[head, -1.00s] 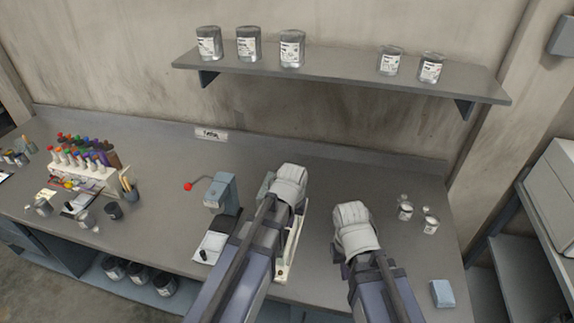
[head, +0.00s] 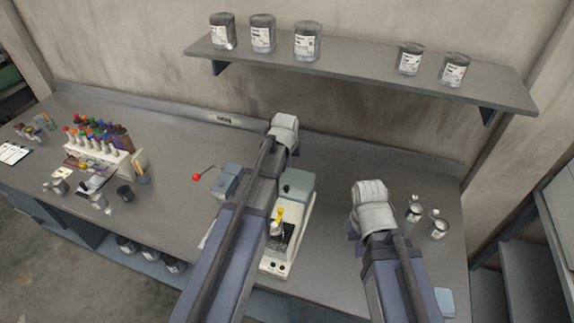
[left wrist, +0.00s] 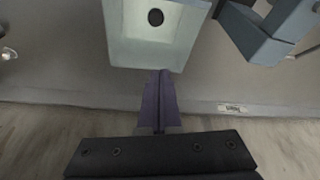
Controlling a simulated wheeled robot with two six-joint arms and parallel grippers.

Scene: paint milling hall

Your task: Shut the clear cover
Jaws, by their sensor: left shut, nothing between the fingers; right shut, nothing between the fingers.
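A bench instrument with a long cream base (head: 277,268) stands mid-bench, with a grey-green block (head: 298,186) at its back and a yellow-topped part (head: 279,214) over its dark middle. I cannot clearly make out a clear cover; my left arm hides part of the instrument. My left gripper (head: 284,132) is behind the instrument, toward the wall. In the left wrist view its purple fingers (left wrist: 161,80) are shut and empty, with their tips at the edge of a pale green housing (left wrist: 155,45) with a dark round hole. My right gripper (head: 369,208) is shut and empty, right of the instrument.
A blue-grey device with a red-knobbed lever (head: 197,177) stands close left of my left arm; a rack of coloured-cap tubes (head: 100,150) is farther left. Small cans (head: 438,229) stand right of my right gripper. A shelf with tins (head: 307,42) hangs above.

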